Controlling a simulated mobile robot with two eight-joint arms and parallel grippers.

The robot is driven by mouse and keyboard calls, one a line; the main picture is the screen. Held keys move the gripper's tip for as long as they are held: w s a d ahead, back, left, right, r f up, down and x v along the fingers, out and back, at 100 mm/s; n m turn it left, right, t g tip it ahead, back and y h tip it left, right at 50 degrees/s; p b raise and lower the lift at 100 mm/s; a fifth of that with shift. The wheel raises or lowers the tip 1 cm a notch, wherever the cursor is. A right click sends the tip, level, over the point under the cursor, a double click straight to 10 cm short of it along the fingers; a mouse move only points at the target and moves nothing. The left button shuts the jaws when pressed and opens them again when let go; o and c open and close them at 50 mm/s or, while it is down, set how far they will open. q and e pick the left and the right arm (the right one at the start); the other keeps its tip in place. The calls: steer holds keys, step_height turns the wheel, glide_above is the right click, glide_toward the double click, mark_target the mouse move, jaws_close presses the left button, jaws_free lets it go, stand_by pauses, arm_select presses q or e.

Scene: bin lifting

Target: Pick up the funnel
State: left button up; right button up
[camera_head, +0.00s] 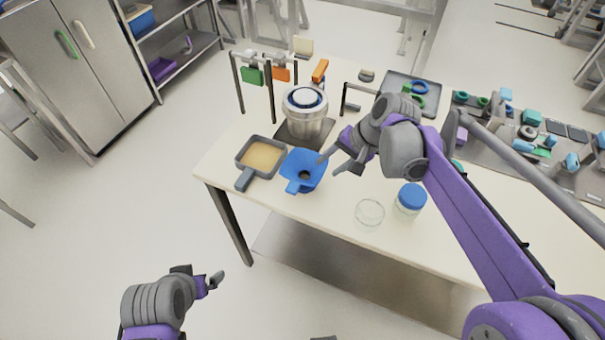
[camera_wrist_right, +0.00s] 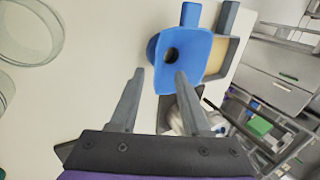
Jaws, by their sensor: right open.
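The blue funnel (camera_head: 299,162) stands near the front edge of the table, mouth up, with its handle toward that edge. In the right wrist view the funnel (camera_wrist_right: 194,66) lies just beyond my fingertips, slightly right of centre, with its dark hole visible. My right gripper (camera_head: 330,165) is open and empty, just right of the funnel in the head view. Its two fingers (camera_wrist_right: 160,73) show apart in the wrist view, with no clear contact on the funnel. My left gripper (camera_head: 204,281) is away from the table at lower left; its jaw opening is unclear.
A tan-filled pan (camera_head: 262,157) sits close left of the funnel. A metal pot (camera_head: 306,119) stands behind it on a dark base. A glass dish (camera_head: 370,212) and blue-lidded jar (camera_head: 411,197) stand to the right. A grey tray (camera_head: 398,81) is farther back.

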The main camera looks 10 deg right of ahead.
mark_target(321, 173)
steer(key=x, duration=0.6)
steer(key=shift+d, duration=0.2)
steer(key=shift+f, duration=0.25)
stand_by(0.4)
jaws_close()
